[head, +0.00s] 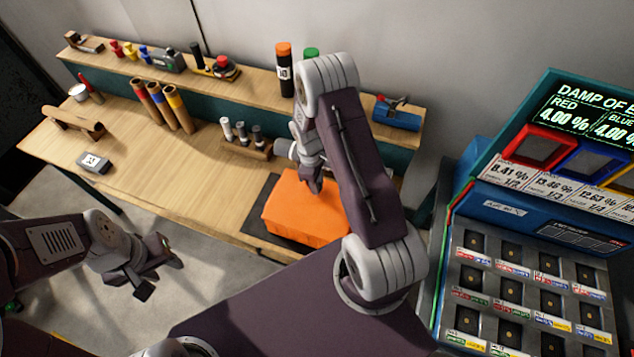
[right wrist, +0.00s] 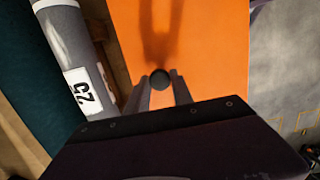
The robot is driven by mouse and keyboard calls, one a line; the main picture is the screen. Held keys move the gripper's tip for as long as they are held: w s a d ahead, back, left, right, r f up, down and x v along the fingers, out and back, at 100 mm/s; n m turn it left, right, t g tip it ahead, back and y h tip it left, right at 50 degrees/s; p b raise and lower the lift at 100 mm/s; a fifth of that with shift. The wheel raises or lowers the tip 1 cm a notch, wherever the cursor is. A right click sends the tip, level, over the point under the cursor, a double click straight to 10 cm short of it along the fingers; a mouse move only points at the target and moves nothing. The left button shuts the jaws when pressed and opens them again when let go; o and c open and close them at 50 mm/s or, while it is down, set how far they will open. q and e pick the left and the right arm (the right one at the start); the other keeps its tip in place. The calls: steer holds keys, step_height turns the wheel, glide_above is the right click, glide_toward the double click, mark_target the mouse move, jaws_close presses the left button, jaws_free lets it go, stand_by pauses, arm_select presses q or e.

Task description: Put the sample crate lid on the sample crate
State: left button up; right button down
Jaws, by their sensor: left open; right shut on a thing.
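An orange box shape (head: 305,212) sits over a dark mat (head: 258,222) at the bench's front right. Its flat orange top, the sample crate lid (right wrist: 195,35), fills the middle of the right wrist view. My right gripper (head: 313,186) is above it, pointing down, shut on the lid's round dark knob (right wrist: 160,79). The sample crate's walls are not clearly distinct from the lid in the head view, so I cannot tell whether the lid touches the crate all round. My left gripper (head: 158,272) is open and empty, in front of the bench and away from the box.
A wooden rack (head: 245,143) with small grey-capped rolls stands left of the box; a grey roll labelled 25 (right wrist: 75,60) is close in the right wrist view. A grey block (head: 93,162) lies at left. A sample machine (head: 530,240) stands at right. The bench middle (head: 150,190) is clear.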

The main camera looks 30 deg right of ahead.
steer(key=c, duration=1)
jaws_free()
steer(key=shift+c, duration=0.2)
steer(key=shift+w+r, duration=0.1)
steer(key=shift+r, duration=0.3)
step_height(320, 180, up, 8)
steer(key=b, duration=0.2)
steer(key=shift+w+a, duration=0.3)
steer(key=shift+a, duration=0.05)
steer(key=shift+r, duration=0.1)
